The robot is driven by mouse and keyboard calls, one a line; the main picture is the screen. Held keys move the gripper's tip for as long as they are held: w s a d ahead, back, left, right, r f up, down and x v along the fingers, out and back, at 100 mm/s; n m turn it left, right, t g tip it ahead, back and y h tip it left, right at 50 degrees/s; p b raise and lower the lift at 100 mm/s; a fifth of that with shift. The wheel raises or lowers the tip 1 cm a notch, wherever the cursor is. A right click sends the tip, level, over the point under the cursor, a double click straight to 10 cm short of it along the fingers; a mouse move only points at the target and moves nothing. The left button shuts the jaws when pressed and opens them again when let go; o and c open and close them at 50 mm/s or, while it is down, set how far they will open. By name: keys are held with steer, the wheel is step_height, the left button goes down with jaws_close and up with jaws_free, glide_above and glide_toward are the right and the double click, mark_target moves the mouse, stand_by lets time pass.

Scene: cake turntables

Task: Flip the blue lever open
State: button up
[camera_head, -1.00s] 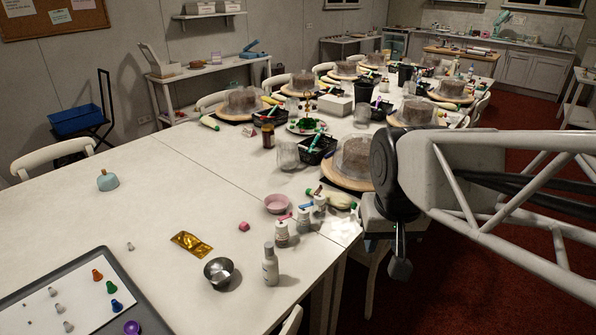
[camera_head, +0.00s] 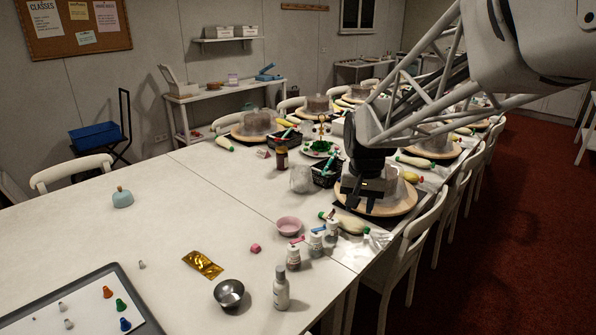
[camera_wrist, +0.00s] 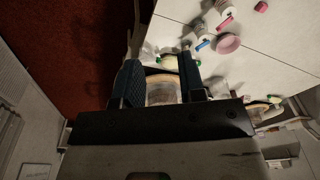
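Several small white bottles stand near the table's right edge. A small blue lever (camera_head: 318,229) lies across the top of the middle bottle (camera_head: 316,243); it also shows in the wrist view (camera_wrist: 204,45). The front bottle (camera_head: 293,259) has a pink-red lever; the rear bottle (camera_head: 331,231) has a reddish top. My gripper (camera_head: 362,203) is above the nearest cake turntable, behind and to the right of the bottles. In the wrist view its two dark fingers (camera_wrist: 160,85) are apart with nothing held; the turntable shows between them, and the blue lever lies beyond them.
A pink bowl (camera_head: 289,226) stands just left of the bottles. A grey-white bottle (camera_head: 281,288) and a metal bowl (camera_head: 229,293) are in front. The chair (camera_head: 408,255) backs the right edge.

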steer(key=w+a+f+m, duration=0.1)
steer(key=w+f, duration=0.5)
steer(key=w, duration=0.3)
steer(key=w+a+f+m+g, duration=0.1)
steer(key=w+f, duration=0.5)
steer(key=w, duration=0.3)
steer(key=w+a+f, duration=0.1)
steer(key=w+f, duration=0.5)
steer(key=w, duration=0.2)
steer(key=shift+w+a+f+m, duration=0.15)
steer(key=shift+w+a+m, duration=0.25)
steer(key=shift+f, duration=3.9)
steer(key=shift+c, duration=0.3)
jaws_close()
